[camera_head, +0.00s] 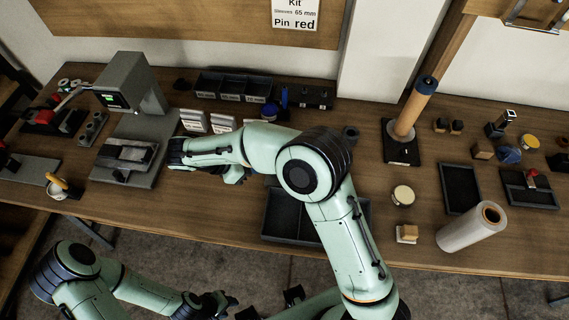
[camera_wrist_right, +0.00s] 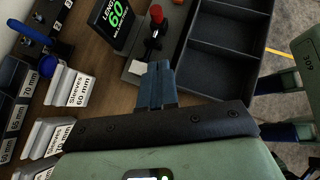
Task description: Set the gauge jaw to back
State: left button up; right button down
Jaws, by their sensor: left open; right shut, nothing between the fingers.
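A black display unit (camera_wrist_right: 112,20) reading a green 60 under "LENGTH" looks like the gauge. Beside it a red-topped knob (camera_wrist_right: 155,14) stands on a dark mount with a pale block (camera_wrist_right: 137,68); which part is the jaw I cannot tell. My right arm hides this spot in the head view. My right gripper (camera_wrist_right: 157,84) is shut and empty, its blue fingertips close to the pale block; contact is unclear. My left gripper (camera_head: 268,303) is open and empty in front of the table, its fingers also at the right of the wrist view (camera_wrist_right: 268,107).
A grey machine (camera_head: 131,82) with a lit screen stands at the left. Labelled sleeve holders (camera_head: 193,121) and bins (camera_head: 232,86) are behind my right arm. A compartment tray (camera_head: 283,222) lies at the front edge. A spindle (camera_head: 416,105) and a clear roll (camera_head: 468,230) stand right.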

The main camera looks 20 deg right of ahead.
jog(key=x, duration=1)
jog(key=shift+s+b, duration=0.1)
jog(key=shift+b, duration=0.3)
jog(key=shift+d+r, duration=0.2)
jog(key=shift+d, duration=1.65)
jog(key=shift+s, duration=0.1)
jog(key=shift+s+d, duration=0.45)
jog(key=shift+d, duration=0.2)
jog(key=shift+s+d, duration=0.45)
jog(key=shift+d, duration=0.25)
jog(key=shift+w+a, duration=0.1)
